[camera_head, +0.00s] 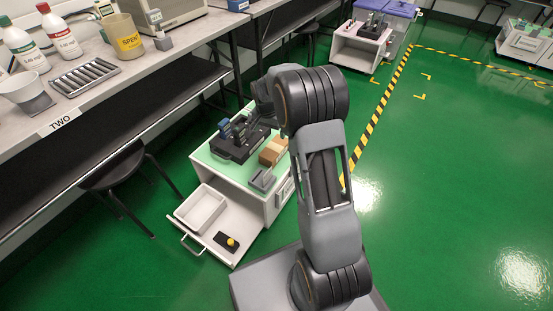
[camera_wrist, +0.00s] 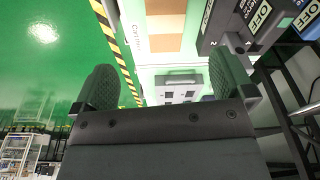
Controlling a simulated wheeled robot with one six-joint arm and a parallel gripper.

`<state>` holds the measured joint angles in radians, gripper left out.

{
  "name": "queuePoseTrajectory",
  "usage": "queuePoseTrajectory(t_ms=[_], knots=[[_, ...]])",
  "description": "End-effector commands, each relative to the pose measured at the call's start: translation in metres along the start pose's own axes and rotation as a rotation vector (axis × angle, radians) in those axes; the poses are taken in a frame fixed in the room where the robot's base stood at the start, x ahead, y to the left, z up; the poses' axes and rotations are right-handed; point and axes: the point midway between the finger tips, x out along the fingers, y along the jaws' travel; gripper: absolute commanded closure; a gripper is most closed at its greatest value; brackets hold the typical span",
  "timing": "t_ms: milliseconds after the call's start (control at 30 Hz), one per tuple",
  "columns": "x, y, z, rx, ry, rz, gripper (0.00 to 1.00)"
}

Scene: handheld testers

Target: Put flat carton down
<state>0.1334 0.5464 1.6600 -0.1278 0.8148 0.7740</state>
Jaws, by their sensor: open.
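The flat carton (camera_head: 273,151) is a low tan box lying on the green top of a small white cart (camera_head: 285,198), near its right edge. In the wrist view the carton (camera_wrist: 166,42) shows tan with a pale band, at the top, beyond my fingertips. My gripper (camera_wrist: 165,78) is open, with nothing between its two dark textured fingers. It is apart from the carton. In the head view my arm reaches over the cart's far side, and the gripper is hard to make out there.
A black rack (camera_head: 240,143) with handheld testers stands left of the carton. A small grey holder (camera_head: 262,180) is in front. An open drawer (camera_head: 205,238) holds a white tray (camera_head: 201,208) and a black block with a yellow knob (camera_head: 231,242). A workbench (camera_head: 120,85) runs along the left.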

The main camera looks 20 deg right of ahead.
Motion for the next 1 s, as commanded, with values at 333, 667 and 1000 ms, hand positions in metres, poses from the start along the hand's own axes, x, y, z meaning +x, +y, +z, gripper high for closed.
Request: queuePoseTrajectory(t_ms=[333,667,1000], knots=[[-0.125,0.066,0.123,-0.469,0.035,-0.095,0.00],[-0.144,0.120,0.202,-0.751,0.065,-0.146,0.00],[-0.143,0.130,0.215,-0.806,0.071,-0.155,0.00]])
